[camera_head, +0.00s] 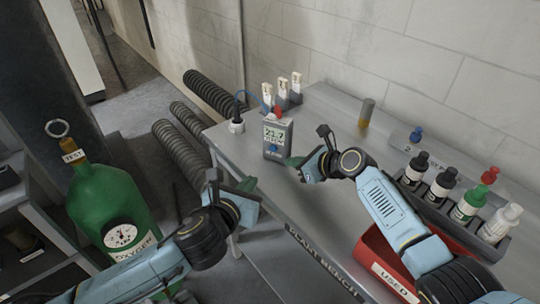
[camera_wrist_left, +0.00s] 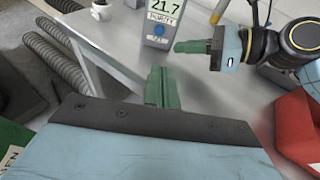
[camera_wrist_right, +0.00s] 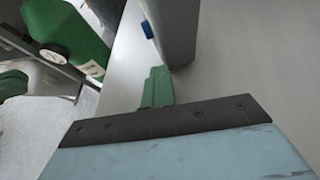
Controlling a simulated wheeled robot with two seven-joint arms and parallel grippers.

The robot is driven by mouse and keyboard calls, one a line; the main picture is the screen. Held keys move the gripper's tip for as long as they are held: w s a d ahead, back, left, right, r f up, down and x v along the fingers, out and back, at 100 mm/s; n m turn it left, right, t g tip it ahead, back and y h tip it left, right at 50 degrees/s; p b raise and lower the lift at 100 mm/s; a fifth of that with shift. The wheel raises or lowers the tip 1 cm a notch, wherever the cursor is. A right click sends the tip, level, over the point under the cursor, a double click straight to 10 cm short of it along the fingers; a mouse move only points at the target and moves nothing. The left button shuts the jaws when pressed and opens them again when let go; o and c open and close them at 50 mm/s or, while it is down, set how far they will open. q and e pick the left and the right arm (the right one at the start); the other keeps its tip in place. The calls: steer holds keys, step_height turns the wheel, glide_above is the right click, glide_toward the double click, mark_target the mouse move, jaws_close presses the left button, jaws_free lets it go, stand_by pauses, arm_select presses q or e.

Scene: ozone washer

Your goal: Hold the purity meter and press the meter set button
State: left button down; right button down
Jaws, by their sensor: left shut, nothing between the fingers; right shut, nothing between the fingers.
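The purity meter (camera_head: 277,139) is a grey upright handheld box on the bench, with a screen reading 21.7 and a blue button (camera_head: 272,148) below it. It also shows in the left wrist view (camera_wrist_left: 163,22), with its blue button (camera_wrist_left: 159,30). In the right wrist view its side (camera_wrist_right: 172,30) is close ahead of the fingers. My right gripper (camera_head: 292,162) is shut and empty, its green fingertips just in front of the meter's lower right; contact cannot be told. My left gripper (camera_head: 244,185) is shut and empty, lower left of the meter, apart from it, over the bench's front edge.
A rack (camera_head: 439,193) with several dropper bottles and a red USED bin (camera_head: 377,254) stand to the right. A green oxygen cylinder (camera_head: 105,203) stands left of the bench.

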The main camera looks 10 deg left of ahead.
arm_select(q)
steer(key=shift+w, duration=0.15)
glide_toward(275, 149)
steer(key=x, duration=0.2)
steer(key=f+x, duration=0.1)
steer(key=x, duration=0.2)
steer(key=shift+w+d, duration=0.1)
steer(key=shift+w, duration=0.6)
steer(key=shift+w+d, duration=0.25)
steer(key=shift+w, duration=0.65)
